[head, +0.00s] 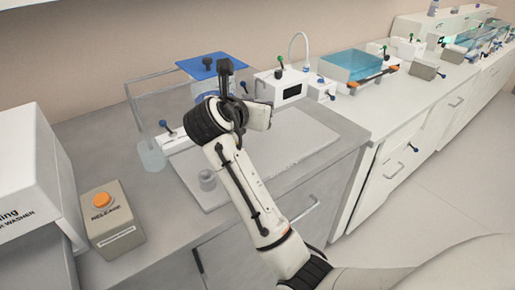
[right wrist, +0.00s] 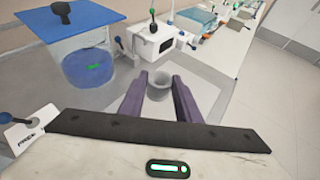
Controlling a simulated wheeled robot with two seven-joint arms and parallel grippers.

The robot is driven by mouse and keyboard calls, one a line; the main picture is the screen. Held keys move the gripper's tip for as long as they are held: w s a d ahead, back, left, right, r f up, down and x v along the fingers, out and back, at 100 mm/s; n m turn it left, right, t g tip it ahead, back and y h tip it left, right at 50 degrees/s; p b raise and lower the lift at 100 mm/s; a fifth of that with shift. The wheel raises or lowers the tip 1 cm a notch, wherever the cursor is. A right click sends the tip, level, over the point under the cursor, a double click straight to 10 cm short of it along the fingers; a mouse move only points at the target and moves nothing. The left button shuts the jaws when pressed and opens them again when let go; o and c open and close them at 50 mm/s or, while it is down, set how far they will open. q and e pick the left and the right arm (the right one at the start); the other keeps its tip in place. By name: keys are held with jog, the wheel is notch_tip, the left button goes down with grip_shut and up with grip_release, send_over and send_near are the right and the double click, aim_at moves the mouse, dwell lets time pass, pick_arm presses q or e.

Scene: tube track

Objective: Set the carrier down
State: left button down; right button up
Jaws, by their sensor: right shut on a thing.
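My right gripper (right wrist: 159,88) shows in the right wrist view as two purple fingers reaching forward on either side of a small grey round cup, which I take as the carrier (right wrist: 159,86). The fingers are shut on it, above or at the pale tray; I cannot tell whether its base touches. In the head view my right arm reaches over the tray (head: 290,140), and its fingertips are hidden. My left gripper is not in view.
A blue-lidded tank (head: 200,66) and a white device with a dark screen (head: 291,92) stand behind the tray. A box with an orange release button (head: 103,200) and a white washer (head: 28,180) are at left. The tray's right part is clear.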

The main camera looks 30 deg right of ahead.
notch_tip(320, 180, down, 10)
jog(key=shift+r+b, duration=0.1)
jog(key=shift+b, duration=0.6)
jog(key=o, duration=1.1)
jog(key=shift+c, duration=0.2)
